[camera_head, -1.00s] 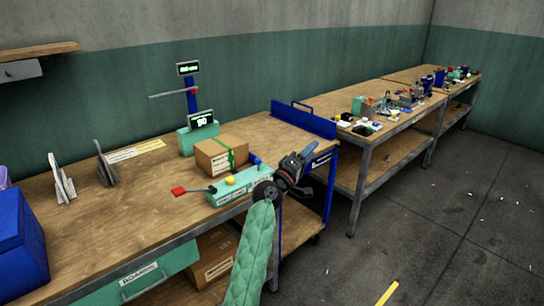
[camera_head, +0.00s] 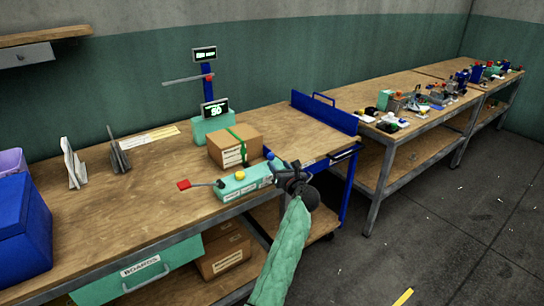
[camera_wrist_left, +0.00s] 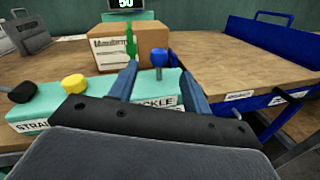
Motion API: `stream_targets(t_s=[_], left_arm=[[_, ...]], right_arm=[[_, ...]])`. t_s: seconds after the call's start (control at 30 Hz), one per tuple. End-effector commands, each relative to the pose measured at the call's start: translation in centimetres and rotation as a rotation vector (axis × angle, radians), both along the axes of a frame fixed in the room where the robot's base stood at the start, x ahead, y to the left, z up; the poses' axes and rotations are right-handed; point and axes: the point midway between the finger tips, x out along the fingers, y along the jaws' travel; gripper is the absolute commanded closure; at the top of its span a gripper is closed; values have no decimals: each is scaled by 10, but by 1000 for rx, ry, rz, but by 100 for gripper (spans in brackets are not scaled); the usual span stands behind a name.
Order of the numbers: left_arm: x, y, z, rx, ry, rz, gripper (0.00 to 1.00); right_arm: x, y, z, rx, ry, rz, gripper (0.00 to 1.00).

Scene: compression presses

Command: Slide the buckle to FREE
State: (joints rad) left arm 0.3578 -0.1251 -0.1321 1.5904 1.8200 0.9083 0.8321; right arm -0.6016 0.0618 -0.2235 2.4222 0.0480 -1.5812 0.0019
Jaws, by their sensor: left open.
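A teal fixture (camera_head: 238,184) sits near the front edge of the workbench, with a yellow button and white labels on it. In the left wrist view, a partly hidden label (camera_wrist_left: 155,106) reads "…CKLE". A blue round knob on a short stem (camera_wrist_left: 158,60) stands up from the right part of the fixture. It also shows in the head view (camera_head: 270,156). My left gripper (camera_head: 277,172) is at the fixture's right end. In the wrist view its open fingers (camera_wrist_left: 160,77) lie to either side of the knob, apparently without touching it. FREE is not readable. My right gripper is not in view.
A cardboard box (camera_head: 235,146) with a green strap stands just behind the fixture. A red-ended lever (camera_head: 184,185) extends left. A scale with a lit display (camera_head: 214,108) stands behind. A blue-framed cart (camera_head: 325,113) adjoins on the right.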

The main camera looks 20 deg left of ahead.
Motion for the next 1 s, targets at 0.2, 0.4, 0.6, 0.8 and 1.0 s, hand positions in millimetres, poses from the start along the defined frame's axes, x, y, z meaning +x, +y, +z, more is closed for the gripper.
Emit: stream_targets(t_s=[0.2,0.4,0.6,0.8,1.0], left_arm=[[6,7,0,-36,-27,9,51],[27,25,2,-33,-27,8,51],[47,42,2,-33,-26,7,51],[57,51,0,-34,-28,7,51],[58,52,-1,-35,-27,7,51]], right_arm=[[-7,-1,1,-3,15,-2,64],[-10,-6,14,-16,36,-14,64],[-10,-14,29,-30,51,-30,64],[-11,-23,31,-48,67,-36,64],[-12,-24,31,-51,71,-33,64]])
